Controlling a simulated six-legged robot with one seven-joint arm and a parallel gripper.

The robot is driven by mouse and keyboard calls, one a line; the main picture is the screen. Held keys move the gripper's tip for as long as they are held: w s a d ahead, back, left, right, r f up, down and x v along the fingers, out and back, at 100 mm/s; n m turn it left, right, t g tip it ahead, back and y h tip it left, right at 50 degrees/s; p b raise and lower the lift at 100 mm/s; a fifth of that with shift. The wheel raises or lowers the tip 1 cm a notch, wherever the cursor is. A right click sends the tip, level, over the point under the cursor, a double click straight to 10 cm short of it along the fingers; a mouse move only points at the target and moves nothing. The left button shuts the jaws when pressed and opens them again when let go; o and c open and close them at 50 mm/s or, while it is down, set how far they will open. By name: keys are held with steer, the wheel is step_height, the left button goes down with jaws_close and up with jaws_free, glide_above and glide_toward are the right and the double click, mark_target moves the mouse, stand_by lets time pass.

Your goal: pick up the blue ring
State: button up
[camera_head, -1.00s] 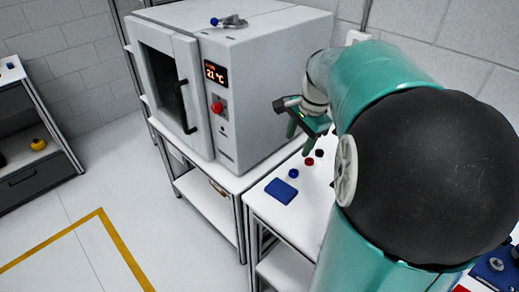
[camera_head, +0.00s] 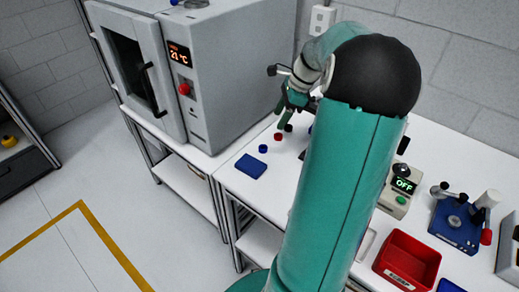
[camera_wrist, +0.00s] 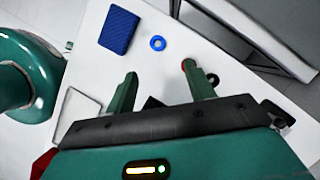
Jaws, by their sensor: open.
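The blue ring (camera_head: 262,148) lies flat on the white table, just behind the blue block. In the wrist view the blue ring (camera_wrist: 157,43) shows its open hole and lies beyond my fingertips, between their lines. My gripper (camera_head: 285,118) is above the table near the oven-like box. In the wrist view my gripper (camera_wrist: 157,70) is open and empty, its two green fingers apart. A red ring (camera_head: 278,137) and a black ring (camera_head: 288,128) lie in a row with the blue one. In the wrist view my right finger partly covers the red ring.
A blue flat block (camera_head: 251,166) lies near the blue ring. The large grey oven (camera_head: 236,75) reading 21 °C stands to the left. A red bin (camera_head: 406,262), a box reading OFF (camera_head: 400,190) and a blue device (camera_head: 455,225) are to the right.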

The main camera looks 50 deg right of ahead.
glide_toward(266, 147)
steer(key=shift+w+a+f, duration=0.2)
steer(key=shift+w+f, duration=0.1)
steer(key=shift+f, duration=0.15)
steer(key=shift+w+a+f, duration=0.25)
steer(key=shift+w+f, duration=0.05)
steer(key=shift+f, duration=0.15)
steer(key=shift+x, duration=2.95)
steer(key=shift+s+a, duration=0.15)
steer(key=c, duration=1)
steer(key=shift+c, duration=0.2)
